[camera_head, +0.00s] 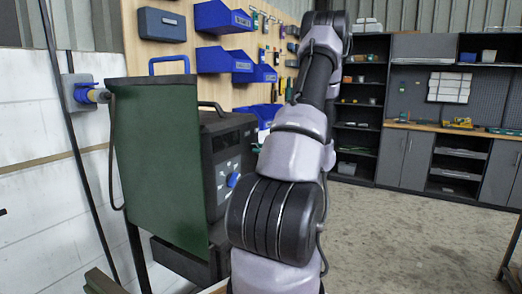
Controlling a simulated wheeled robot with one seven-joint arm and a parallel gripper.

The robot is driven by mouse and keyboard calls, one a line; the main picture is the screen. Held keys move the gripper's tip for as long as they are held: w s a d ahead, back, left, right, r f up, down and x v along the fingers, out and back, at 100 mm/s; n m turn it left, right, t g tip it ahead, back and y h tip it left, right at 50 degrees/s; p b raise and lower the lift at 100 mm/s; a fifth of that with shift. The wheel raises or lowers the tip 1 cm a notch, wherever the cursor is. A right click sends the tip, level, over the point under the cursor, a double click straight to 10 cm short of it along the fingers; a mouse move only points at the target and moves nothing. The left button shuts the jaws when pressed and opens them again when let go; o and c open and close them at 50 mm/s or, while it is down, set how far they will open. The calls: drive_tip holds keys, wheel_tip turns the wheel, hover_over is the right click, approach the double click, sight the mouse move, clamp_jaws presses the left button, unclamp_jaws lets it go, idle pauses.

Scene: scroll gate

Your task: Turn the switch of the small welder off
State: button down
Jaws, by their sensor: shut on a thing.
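A dark machine (222,140) with a black carrying handle on top stands left of the centre, and I take it to be the welder. Its front panel faces right and carries a small display and a blue knob (233,180). The picture is too small to tell how the knob is set. My arm crosses the middle of the view, just right of the panel, and hides part of what lies behind it. My gripper does not show; I cannot see whether it touches the knob.
A green panel (160,165) with a blue handle on top stands left of the machine. A blue plug (98,96) sits in a wall socket, with a cable hanging down. Blue bins (222,18) hang on the back board. Dark shelves (360,110) stand behind; the floor (400,240) at right is clear.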

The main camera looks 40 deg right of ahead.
drive_tip(key=c, duration=0.8)
unclamp_jaws()
drive_tip(key=shift+c, duration=0.2)
drive_tip(key=v, duration=1.1)
